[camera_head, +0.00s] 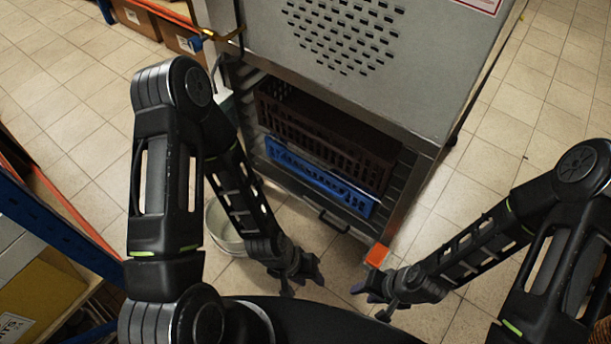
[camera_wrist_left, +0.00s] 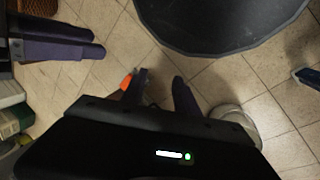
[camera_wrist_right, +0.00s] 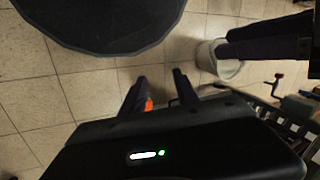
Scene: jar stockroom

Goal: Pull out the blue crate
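The blue crate (camera_head: 318,178) sits low in the open-fronted grey cabinet in the head view, directly under a dark brown crate (camera_head: 320,135). Its slotted front faces me, and its rear is hidden. My left gripper (camera_head: 302,276) is in front of and below the crate, apart from it. Its two fingers stand apart and empty in the left wrist view (camera_wrist_left: 160,90). My right gripper (camera_head: 372,298) is further right and nearer to me, also clear of the crate. Its fingers are apart with nothing between them in the right wrist view (camera_wrist_right: 160,90).
The grey cabinet (camera_head: 420,90) has a perforated upper panel. An orange piece (camera_head: 377,255) is at its lower right corner. A pale bucket (camera_head: 222,232) stands on the floor behind my left arm. Blue shelving (camera_head: 55,232) is at the left. The tiled floor at the right is clear.

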